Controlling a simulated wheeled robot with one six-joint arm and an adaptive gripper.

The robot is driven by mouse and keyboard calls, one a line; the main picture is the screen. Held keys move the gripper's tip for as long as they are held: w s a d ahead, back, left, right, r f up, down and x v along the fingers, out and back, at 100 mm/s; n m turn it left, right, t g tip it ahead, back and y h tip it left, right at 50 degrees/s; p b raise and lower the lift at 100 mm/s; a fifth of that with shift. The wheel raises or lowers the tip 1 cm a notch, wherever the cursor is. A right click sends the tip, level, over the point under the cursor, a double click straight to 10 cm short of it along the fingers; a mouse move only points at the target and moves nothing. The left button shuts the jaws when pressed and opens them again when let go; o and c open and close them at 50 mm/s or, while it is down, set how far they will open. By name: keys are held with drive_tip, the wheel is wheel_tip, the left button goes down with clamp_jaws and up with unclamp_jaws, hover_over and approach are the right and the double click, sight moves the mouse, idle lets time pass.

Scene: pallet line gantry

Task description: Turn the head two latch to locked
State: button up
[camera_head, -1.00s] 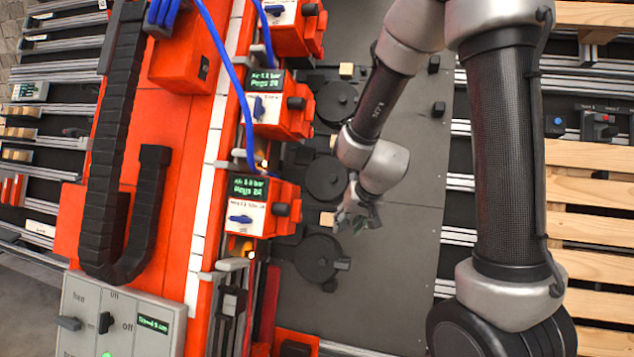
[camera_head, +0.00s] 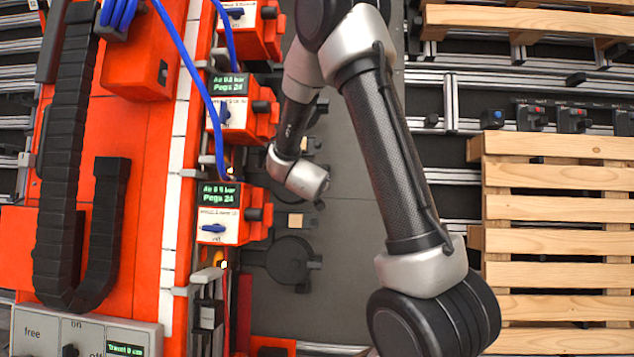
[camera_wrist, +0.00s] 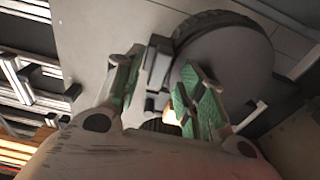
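Three orange heads stand in a column in the head view: an upper one (camera_head: 248,28), a middle one (camera_head: 240,106) and a lower one (camera_head: 230,212). Each has a small blue lever; the middle one's lever (camera_head: 224,114) looks roughly upright and the lower one's lever (camera_head: 213,228) lies flat. I cannot read which is head two. In the wrist view, my gripper (camera_wrist: 163,82) is open, its green-padded fingers apart near a dark round disc (camera_wrist: 228,62). A small dark block (camera_wrist: 155,64) shows between the fingers; contact is unclear. In the head view my arm hides the fingers.
Another dark disc (camera_head: 289,261) lies below my wrist on the grey plate (camera_head: 345,285). Blue hoses (camera_head: 190,70) hang over the heads. A grey switch panel (camera_head: 85,330) is at lower left. A wooden pallet (camera_head: 560,210) fills the right side.

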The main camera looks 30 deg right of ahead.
drive_tip(key=shift+x, duration=0.85)
clamp_jaws()
